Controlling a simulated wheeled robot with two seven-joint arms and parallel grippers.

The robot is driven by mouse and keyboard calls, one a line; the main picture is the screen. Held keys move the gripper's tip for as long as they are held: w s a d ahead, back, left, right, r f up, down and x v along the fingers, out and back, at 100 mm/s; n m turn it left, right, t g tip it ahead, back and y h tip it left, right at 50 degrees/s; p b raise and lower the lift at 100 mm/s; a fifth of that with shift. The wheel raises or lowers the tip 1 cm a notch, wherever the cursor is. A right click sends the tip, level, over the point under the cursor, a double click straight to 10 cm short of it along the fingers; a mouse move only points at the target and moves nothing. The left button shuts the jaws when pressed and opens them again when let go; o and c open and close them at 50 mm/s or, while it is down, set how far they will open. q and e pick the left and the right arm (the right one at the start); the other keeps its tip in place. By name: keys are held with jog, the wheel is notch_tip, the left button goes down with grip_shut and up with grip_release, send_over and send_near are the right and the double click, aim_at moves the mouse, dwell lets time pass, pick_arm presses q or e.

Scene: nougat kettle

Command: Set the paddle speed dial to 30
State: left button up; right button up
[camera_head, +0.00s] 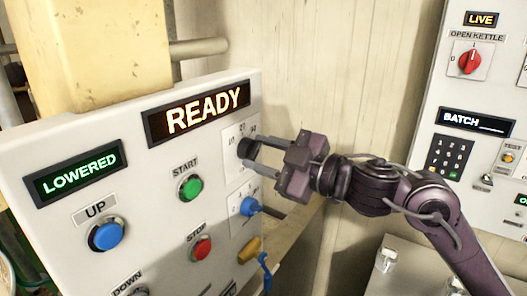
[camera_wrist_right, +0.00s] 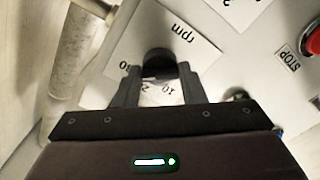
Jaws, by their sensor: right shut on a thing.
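The paddle speed dial (camera_head: 244,147) is a dark round knob on a white scale plate, at the right side of the grey control panel (camera_head: 140,148). My right gripper (camera_head: 250,156) reaches it from the right and is shut on it. In the right wrist view the dial (camera_wrist_right: 158,58) sits between the two fingertips of the gripper (camera_wrist_right: 158,70). The plate reads "rpm", with a 10 and part of other numbers showing upside down. The pointer of the dial is hidden, so I cannot tell its setting. My left gripper is not in view.
The panel displays read READY (camera_head: 196,113) and LOWERED (camera_head: 80,172). A green START button (camera_head: 190,188), a red STOP button (camera_head: 200,249) and a blue knob (camera_head: 250,206) are close by. A second panel (camera_head: 440,110) stands at the right.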

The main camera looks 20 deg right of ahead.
dwell(0.3)
jog(key=o, duration=1)
jog(key=b+v, duration=0.4)
jog(key=v, duration=0.3)
jog(key=shift+s+d, duration=0.25)
jog(key=shift+s, duration=0.1)
jog(key=shift+f, duration=0.1)
